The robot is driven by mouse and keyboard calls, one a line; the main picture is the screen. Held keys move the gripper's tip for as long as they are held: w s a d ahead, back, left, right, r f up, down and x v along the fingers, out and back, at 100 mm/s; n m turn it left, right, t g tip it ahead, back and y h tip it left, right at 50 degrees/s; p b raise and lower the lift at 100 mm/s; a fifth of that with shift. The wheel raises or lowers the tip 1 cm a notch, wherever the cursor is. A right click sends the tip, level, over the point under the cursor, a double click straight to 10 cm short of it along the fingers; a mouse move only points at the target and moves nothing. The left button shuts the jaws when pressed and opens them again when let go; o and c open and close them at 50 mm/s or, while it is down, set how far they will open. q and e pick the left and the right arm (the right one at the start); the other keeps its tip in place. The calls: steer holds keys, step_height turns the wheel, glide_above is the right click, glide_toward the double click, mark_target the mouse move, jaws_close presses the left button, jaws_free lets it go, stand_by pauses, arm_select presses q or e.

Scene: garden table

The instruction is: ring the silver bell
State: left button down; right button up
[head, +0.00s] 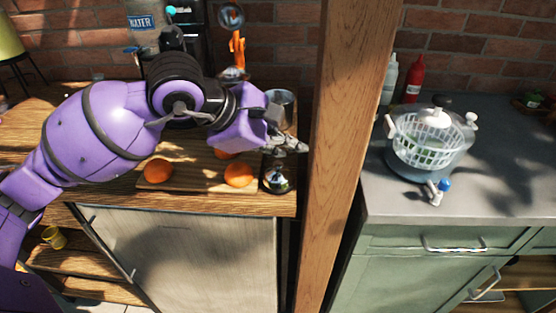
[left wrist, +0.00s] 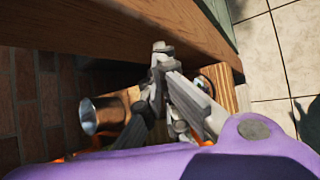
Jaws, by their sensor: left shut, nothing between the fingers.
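The silver bell (head: 279,180) is a shiny rounded thing at the front right corner of the wooden counter, beside the wooden post. My left gripper (head: 290,145) is shut and empty, with its fingertips just above and slightly behind the bell in the head view. I cannot tell whether they touch it. In the left wrist view the gripper (left wrist: 163,62) fills the middle, and a small part of what looks like the bell (left wrist: 207,73) shows beyond the fingers, mostly hidden. My right gripper is in neither view.
The thick wooden post (head: 346,130) stands close right of my fingers. A metal cup (head: 281,97) stands behind the gripper. Several oranges lie on a board (head: 195,178) left of the bell. A grey counter (head: 500,190) with a white basket (head: 425,142) is beyond the post.

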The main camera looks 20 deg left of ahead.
arm_select(q)
step_height(320, 180, up, 5)
steer(key=shift+r+p, duration=0.1)
steer(key=shift+p, duration=0.95)
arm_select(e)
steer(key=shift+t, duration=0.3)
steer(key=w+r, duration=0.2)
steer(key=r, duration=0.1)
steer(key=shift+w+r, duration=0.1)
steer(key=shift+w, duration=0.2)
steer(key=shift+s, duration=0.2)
